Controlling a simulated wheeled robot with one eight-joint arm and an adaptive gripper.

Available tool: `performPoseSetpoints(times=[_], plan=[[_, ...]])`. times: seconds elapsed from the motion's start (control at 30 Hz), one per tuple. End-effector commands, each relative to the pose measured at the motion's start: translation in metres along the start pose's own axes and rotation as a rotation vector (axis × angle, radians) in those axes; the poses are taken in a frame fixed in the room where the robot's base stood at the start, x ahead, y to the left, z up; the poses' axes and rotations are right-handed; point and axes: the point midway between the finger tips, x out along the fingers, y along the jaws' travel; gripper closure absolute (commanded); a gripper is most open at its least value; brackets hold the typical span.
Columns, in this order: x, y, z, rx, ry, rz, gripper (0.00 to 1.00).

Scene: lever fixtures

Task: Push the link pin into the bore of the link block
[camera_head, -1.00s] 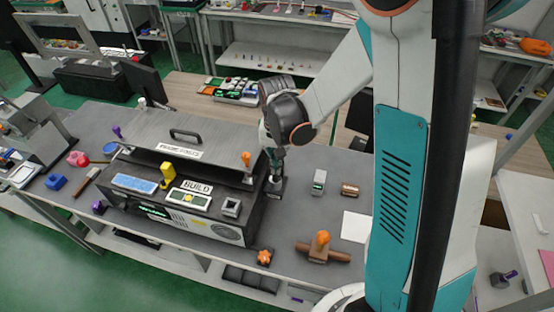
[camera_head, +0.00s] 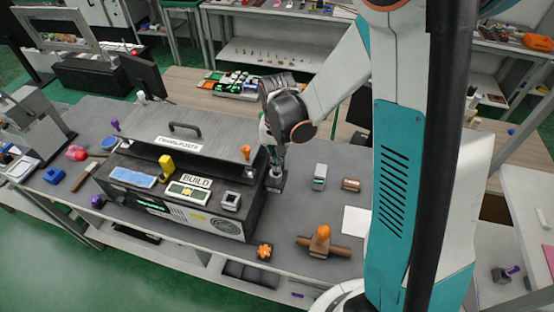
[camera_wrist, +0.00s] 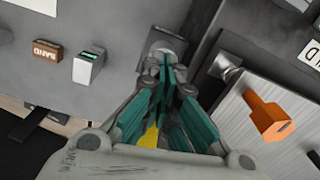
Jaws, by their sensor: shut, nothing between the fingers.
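My gripper (camera_wrist: 165,62) is shut, with its teal fingers together and nothing between them. In the wrist view its tips are over a small grey block (camera_wrist: 152,68) with a round pale metal top, which looks like the link block. The fingers hide part of it. In the head view the gripper (camera_head: 274,168) points down at this dark block (camera_head: 275,187), right of the BUILD machine. A silvery round piece shows at the tips; I cannot tell whether it is the link pin or how deep it sits. Contact is also unclear.
The BUILD machine (camera_head: 150,205) stands close on the left, with an orange lever (camera_wrist: 270,118) near my fingers. A small grey box (camera_head: 320,176) and a brown block (camera_head: 351,185) lie to the right. A brown piece with an orange knob (camera_head: 323,243) lies in front.

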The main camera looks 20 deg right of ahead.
Motion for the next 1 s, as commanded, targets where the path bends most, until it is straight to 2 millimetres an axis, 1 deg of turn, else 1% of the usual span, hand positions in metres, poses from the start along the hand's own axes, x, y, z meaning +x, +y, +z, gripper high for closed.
performPoseSetpoints(times=[0.43,0.57,0.67,1.0], plan=[[0.009,0.0,0.0,0.0,0.0,0.0,1.0],[0.007,0.0,0.0,0.0,0.0,0.0,1.0],[0.002,0.0,0.0,0.0,-0.001,0.0,1.0],[-0.028,0.0,0.0,0.0,0.0,0.0,1.0]])
